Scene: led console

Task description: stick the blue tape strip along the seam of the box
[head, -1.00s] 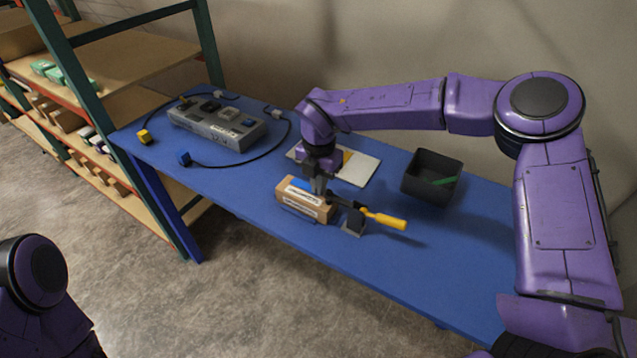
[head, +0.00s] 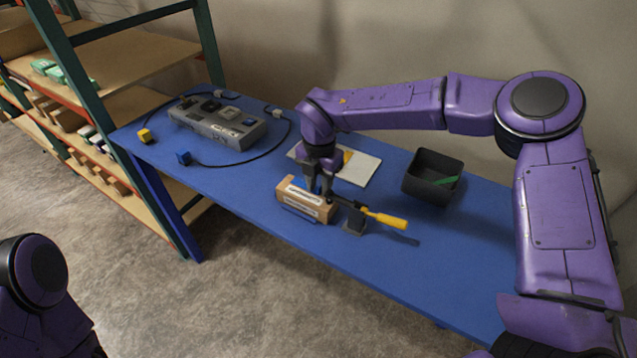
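The brown cardboard box (head: 291,200) with white labels lies on the blue table, beside a toggle clamp (head: 353,218) with a yellow handle (head: 386,219). A piece of the blue tape strip (head: 299,184) shows on the top of the box; the rest is hidden by my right gripper. My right gripper (head: 319,190) points down at the top of the box, with its fingers apart; whether it touches the strip I cannot tell. My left arm shows only at the lower left, and its gripper is out of view.
A white sheet (head: 362,172) with a yellow patch lies behind the box. A black bin (head: 421,185) with a green strip (head: 446,181) stands to the right. The table's right front is clear.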

